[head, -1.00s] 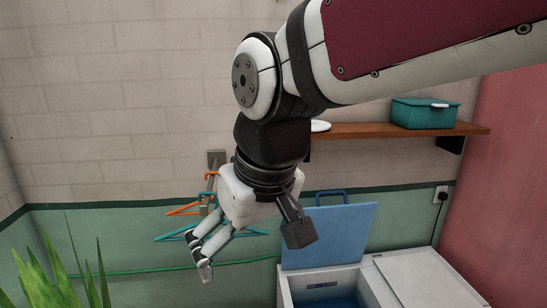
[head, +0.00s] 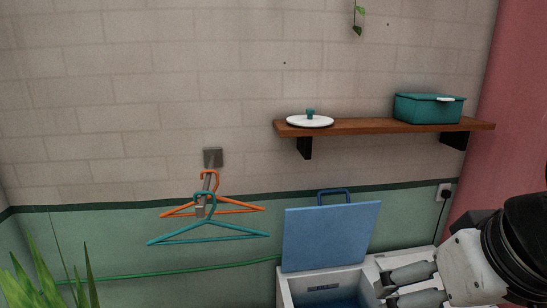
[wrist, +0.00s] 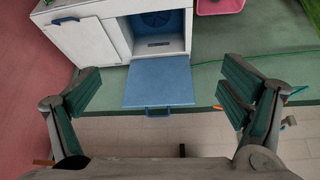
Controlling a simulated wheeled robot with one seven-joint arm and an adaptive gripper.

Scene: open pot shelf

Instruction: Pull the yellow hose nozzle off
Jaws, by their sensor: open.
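I see no yellow hose nozzle in either view. A thin green hose (head: 150,273) runs along the green lower wall in the head view, passing behind the hangers. Its left part goes behind the plant and its right part behind the raised lid. A green line, likely the same hose, shows at the right of the wrist view (wrist: 298,89). My gripper (head: 386,290) is at the lower right of the head view, in front of the white cabinet. In the wrist view my gripper (wrist: 160,92) has its fingers wide apart, with nothing between them.
The white cabinet (wrist: 88,45) has its blue lid (head: 332,236) raised. A teal and an orange hanger (head: 238,211) hang from a wall hook. A wooden shelf (head: 370,127) holds a teal box (head: 428,108) and a white lid (head: 310,121). A plant (head: 40,285) stands lower left.

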